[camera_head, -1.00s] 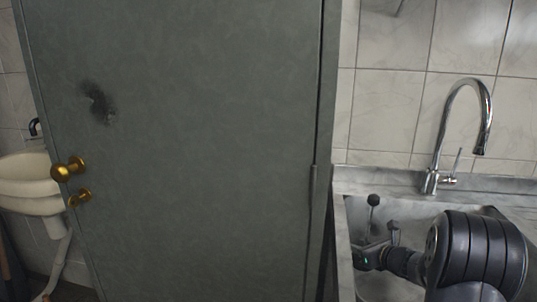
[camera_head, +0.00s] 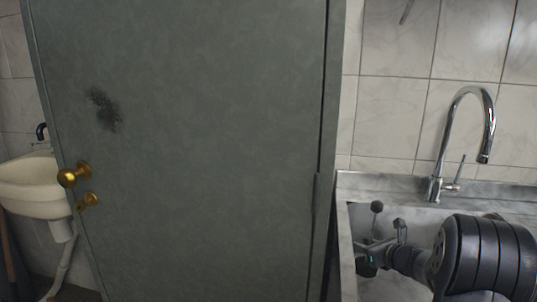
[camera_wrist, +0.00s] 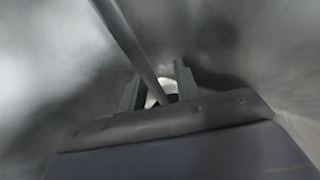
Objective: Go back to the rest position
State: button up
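My gripper (camera_head: 368,258) is at the lower right in the head view, low over the sink basin, partly hidden by my own dark arm. In the wrist view my gripper (camera_wrist: 158,92) shows two grey fingers standing apart. A bright round patch shows between them, and I cannot tell what it is. A thin grey rod (camera_wrist: 130,40) runs from the top edge down to the fingers; whether it touches them is unclear. I see nothing clearly held. The wrist background is blurred grey metal.
A steel sink (camera_head: 345,225) lies at the right, with a chrome faucet (camera_head: 446,150) behind my arm. A large grey-green door (camera_head: 210,150) with brass knobs (camera_head: 72,176) fills the left and middle. A white washbasin (camera_head: 30,190) stands at the far left.

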jog(key=shift+s+d+f, duration=0.15)
jog(key=shift+s+f, duration=0.1)
jog(key=shift+f, duration=0.35)
jog(key=shift+s+d+f, duration=0.15)
jog(key=shift+s+f, duration=0.05)
jog(key=shift+f, duration=0.4)
jog(key=v, duration=0.6)
jog(key=shift+s+r, duration=0.1)
jog(key=shift+s, duration=0.05)
jog(key=x, duration=0.7)
jog(key=shift+a+b, duration=0.15)
jog(key=shift+b, duration=0.15)
jog(key=shift+w+r+p, duration=0.1)
jog(key=shift+w+p, duration=0.15)
jog(key=shift+p, duration=0.05)
notch_tip(320, 180, up, 18)
jog(key=p, duration=0.5)
jog(key=shift+s, duration=0.1)
jog(key=shift+f, duration=0.2)
